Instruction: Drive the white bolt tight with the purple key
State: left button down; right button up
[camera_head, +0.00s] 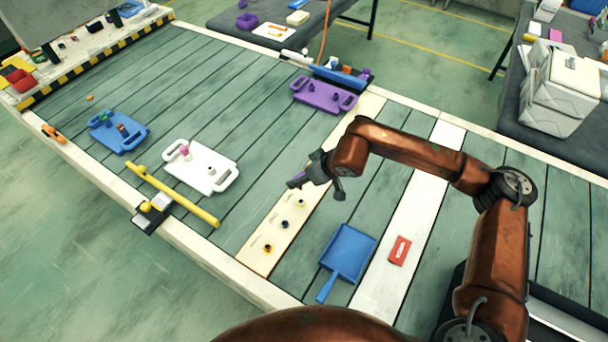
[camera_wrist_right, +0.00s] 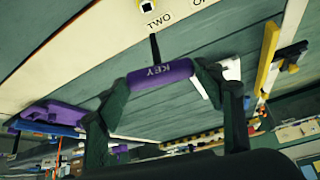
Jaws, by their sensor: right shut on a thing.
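My right gripper (camera_head: 318,176) is shut on the purple key (camera_head: 296,181), held above the table beside the pale wooden strip (camera_head: 322,165). In the right wrist view, the key's handle (camera_wrist_right: 160,75), marked KEY, lies crosswise between the fingertips, and its thin black shaft points toward the strip. Several small dark and yellow bolts or sockets (camera_head: 284,224) stand in a row on the strip. A white tray (camera_head: 212,183) with two handles carries a pink piece and a small dark piece. I cannot make out a clearly white bolt. My left gripper is not in view.
A purple tray (camera_head: 316,97) and a blue tray (camera_head: 118,139) with small pieces lie on the table. A yellow bar (camera_head: 178,196) lies near the front edge. A blue dustpan (camera_head: 350,252) and a red card (camera_head: 400,250) lie right of the strip.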

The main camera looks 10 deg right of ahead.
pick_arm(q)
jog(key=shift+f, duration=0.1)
